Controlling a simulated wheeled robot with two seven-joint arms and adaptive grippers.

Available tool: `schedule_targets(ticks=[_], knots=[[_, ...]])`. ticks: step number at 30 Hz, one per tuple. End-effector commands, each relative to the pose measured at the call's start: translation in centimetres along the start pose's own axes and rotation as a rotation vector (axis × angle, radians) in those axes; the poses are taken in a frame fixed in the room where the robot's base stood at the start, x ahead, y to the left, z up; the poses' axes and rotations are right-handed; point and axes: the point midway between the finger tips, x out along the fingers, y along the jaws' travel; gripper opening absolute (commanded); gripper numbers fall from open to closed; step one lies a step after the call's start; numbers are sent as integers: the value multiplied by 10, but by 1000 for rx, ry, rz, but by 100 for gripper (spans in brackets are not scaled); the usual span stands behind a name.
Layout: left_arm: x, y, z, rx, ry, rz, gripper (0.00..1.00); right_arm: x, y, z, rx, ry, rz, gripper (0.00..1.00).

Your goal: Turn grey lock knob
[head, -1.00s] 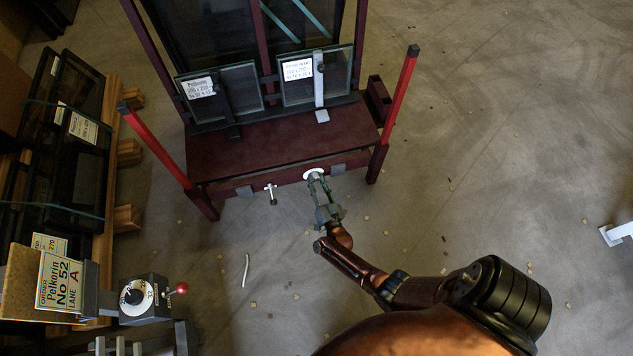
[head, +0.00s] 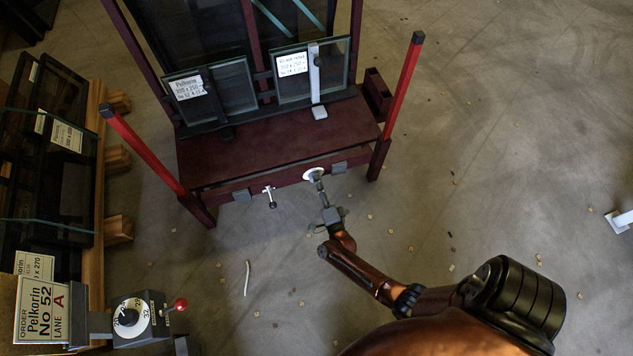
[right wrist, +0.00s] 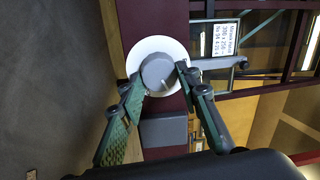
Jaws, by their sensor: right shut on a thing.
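The grey lock knob (right wrist: 158,72) sits on a round white plate (right wrist: 146,50) on the front rail of the dark red frame. In the right wrist view the knob is between the two green fingertips of my right gripper (right wrist: 157,84), which is shut on it. In the head view my right gripper (head: 318,186) reaches the white plate (head: 313,174) from the front and mostly hides the knob. A pale line marks the knob's face. My left gripper is not in view.
The dark red frame (head: 270,140) carries glass panes with labels and has red posts at both sides. A small lever (head: 270,196) is on the rail left of the knob. A dial box (head: 138,318) with a red ball handle stands at lower left. Floor to the right is mostly clear.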

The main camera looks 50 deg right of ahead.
Motion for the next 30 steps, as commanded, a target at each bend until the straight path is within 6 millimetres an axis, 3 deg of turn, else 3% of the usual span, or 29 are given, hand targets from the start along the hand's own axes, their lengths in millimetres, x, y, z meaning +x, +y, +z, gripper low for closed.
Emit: schedule_targets(ticks=[11, 30], knots=[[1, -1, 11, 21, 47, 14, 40, -1, 5, -3, 355, 29, -3, 6], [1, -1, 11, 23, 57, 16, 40, -1, 5, 0, 871, 64, -15, 6]])
